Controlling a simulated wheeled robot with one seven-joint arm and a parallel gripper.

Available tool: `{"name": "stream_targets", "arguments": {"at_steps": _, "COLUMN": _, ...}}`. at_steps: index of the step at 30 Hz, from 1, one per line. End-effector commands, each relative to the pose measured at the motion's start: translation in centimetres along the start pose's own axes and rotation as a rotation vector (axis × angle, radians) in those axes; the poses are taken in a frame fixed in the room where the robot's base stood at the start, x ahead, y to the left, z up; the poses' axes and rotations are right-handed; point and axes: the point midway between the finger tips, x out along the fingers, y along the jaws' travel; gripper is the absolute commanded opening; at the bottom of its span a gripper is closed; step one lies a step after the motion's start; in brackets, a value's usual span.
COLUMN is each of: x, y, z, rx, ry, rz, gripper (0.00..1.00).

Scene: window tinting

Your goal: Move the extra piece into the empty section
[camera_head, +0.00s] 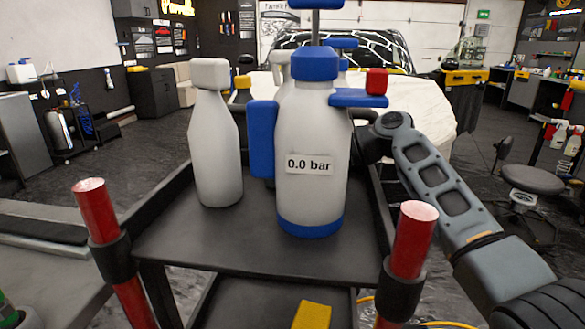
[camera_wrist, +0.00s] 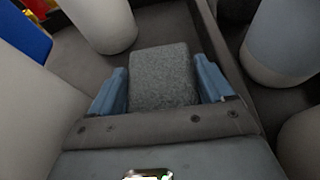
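A grey, speckled, rounded block (camera_wrist: 162,76) lies between the two blue fingers of my gripper (camera_wrist: 163,84) in the wrist view. Both fingers sit flush against its sides, so my gripper looks shut on it. Whether the block's underside touches the dark surface below cannot be told. In the head view, my gripper and the block are hidden behind the large white and blue sprayer bottle (camera_head: 311,130). My arm (camera_head: 435,180) reaches in from the right behind it. Which area is the empty section is not clear from these views.
A white bottle (camera_head: 215,140) stands beside the sprayer on the black cart (camera_head: 170,245). In the wrist view, white bottles (camera_wrist: 100,22) (camera_wrist: 282,38) stand close on both sides of my gripper. A dark raised divider (camera_wrist: 222,45) runs just right of it. Two red-topped posts (camera_head: 411,240) flank the cart front.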

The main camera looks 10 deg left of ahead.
Motion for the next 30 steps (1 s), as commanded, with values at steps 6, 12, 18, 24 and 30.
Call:
{"name": "stream_targets", "arguments": {"at_steps": 6, "x": 0.0, "y": 0.0, "z": 0.0, "rx": -0.001, "ry": 0.000, "rz": 0.000, "gripper": 0.89}}
{"name": "stream_targets", "arguments": {"at_steps": 12, "x": -0.5, "y": 0.0, "z": 0.2, "rx": -0.002, "ry": 0.000, "rz": -0.001, "gripper": 0.89}}
{"name": "stream_targets", "arguments": {"at_steps": 18, "x": -3.5, "y": -0.1, "z": 0.2, "rx": -0.002, "ry": -0.002, "rz": -0.002, "gripper": 0.89}}
{"name": "stream_targets", "arguments": {"at_steps": 24, "x": -6.4, "y": 0.0, "z": 0.2, "rx": -0.001, "ry": -0.001, "rz": -0.001, "gripper": 0.89}}
{"name": "stream_targets", "arguments": {"at_steps": 30, "x": -8.2, "y": 0.1, "z": 0.1, "rx": 0.005, "ry": -0.015, "rz": -0.005, "gripper": 0.87}}
